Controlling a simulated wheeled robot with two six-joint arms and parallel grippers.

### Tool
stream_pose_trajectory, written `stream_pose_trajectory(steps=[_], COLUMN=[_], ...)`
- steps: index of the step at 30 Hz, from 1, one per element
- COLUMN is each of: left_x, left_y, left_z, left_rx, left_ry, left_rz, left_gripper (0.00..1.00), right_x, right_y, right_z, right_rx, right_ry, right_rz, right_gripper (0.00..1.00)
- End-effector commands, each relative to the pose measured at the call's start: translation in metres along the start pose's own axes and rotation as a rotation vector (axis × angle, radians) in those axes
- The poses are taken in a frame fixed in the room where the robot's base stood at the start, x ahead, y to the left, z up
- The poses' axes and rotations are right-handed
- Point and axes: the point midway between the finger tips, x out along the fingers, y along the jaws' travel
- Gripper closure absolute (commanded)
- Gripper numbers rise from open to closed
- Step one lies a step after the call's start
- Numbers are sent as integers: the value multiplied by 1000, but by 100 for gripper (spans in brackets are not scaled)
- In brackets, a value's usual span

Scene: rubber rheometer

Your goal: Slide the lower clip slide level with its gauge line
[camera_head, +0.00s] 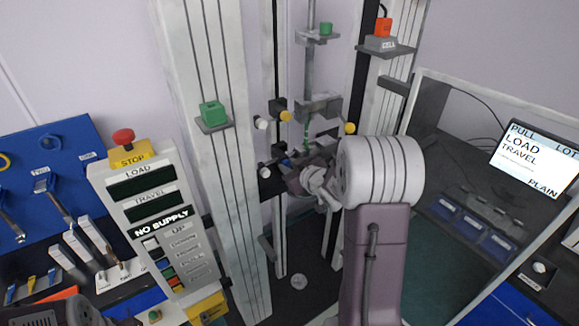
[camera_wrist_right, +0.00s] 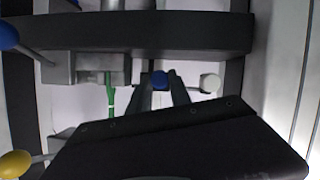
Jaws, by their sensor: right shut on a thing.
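My right gripper (camera_head: 287,165) reaches in from the lower right to the lower part of the test column. In the right wrist view its dark fingers (camera_wrist_right: 160,95) are shut around a small blue knob (camera_wrist_right: 160,80). A white knob (camera_wrist_right: 210,83) on a short stem is just right of the fingers. In the head view a white-ended knob (camera_head: 264,172) stands left of the gripper. My wrist and fingers hide most of the lower clip slide. I cannot make out its gauge line. A green strip (camera_wrist_right: 110,95) hangs left of the fingers.
A dark crossbar (camera_wrist_right: 140,33) spans above the fingers. Yellow knobs (camera_head: 285,116) and a grey clamp block (camera_head: 318,106) sit above my gripper. Tall frame columns (camera_head: 215,165) flank the space. A control panel (camera_head: 150,215) stands left and a screen (camera_head: 535,158) right.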

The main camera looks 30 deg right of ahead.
Motion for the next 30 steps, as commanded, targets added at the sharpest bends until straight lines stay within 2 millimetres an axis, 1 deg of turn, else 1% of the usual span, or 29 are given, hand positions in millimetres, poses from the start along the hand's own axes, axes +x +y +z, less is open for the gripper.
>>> stream_pose_trajectory(steps=[1,6,8,15,16,17,18,27,30], left_x=[-8,-33,-36,-32,-32,-32,-32,-32,-29], left_y=[0,1,1,1,1,1,1,1,1], left_z=[-1,-4,-4,-3,-3,-3,-3,-3,-3], left_rx=[0,0,0,0,0,0,0,0,0], left_ry=[0,0,0,0,0,0,0,0,0], left_rz=[0,0,0,0,0,0,0,0,0], left_gripper=[64,64,64,64,64,64,64,64,64], right_x=[-3,-14,-16,-14,-14,-14,-14,-15,-22], right_y=[3,11,12,11,11,11,10,10,11], right_z=[-10,-37,-40,-36,-36,-36,-36,-35,-35], right_rx=[-1,-1,-1,0,0,0,0,0,0], right_ry=[5,6,5,3,3,3,2,0,1], right_rz=[1,2,2,1,1,1,1,1,2], right_gripper=[100,100,100,100,73,65,54,54,54])
